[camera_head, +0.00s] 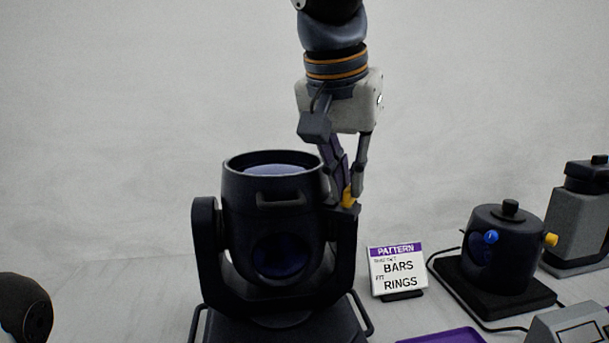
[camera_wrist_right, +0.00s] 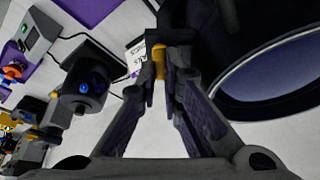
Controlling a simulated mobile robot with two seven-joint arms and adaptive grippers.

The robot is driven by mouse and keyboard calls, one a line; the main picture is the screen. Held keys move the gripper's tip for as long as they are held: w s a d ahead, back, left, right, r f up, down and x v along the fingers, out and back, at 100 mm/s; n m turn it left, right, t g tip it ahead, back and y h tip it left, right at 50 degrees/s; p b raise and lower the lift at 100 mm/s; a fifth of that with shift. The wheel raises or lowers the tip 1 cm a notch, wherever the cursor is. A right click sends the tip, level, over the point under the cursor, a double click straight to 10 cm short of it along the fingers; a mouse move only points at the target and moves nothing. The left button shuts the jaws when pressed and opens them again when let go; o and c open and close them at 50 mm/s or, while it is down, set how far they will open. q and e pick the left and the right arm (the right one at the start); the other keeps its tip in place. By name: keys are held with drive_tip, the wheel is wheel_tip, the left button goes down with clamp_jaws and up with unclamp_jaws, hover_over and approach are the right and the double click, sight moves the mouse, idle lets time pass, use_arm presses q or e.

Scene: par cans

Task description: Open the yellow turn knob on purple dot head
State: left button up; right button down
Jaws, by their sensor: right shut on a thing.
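A large dark moving-head light (camera_head: 275,200) stands in its yoke in the middle of the head view, its lens facing up. A dark bluish-purple round patch (camera_head: 278,258) shows on its front. The yellow turn knob (camera_head: 348,198) is on the right side of the head, by the top of the yoke arm. My right gripper (camera_head: 346,190) comes down from above and is shut on this knob. In the right wrist view the knob (camera_wrist_right: 158,62) sits between the fingertips (camera_wrist_right: 164,60), partly covered by them. My left gripper is not in view.
A white sign (camera_head: 398,270) reading BARS and RINGS stands right of the light. Farther right are a smaller dark can (camera_head: 505,250) with blue and yellow knobs, a grey box (camera_head: 578,225) and a cable. A purple mat (camera_head: 445,337) lies at the front.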

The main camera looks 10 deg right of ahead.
drive_tip(key=c, duration=1.8)
unclamp_jaws()
drive_tip(key=shift+f, duration=0.1)
drive_tip(key=shift+o, duration=0.2)
drive_tip(key=v, duration=1.2)
drive_tip(key=shift+d, duration=0.1)
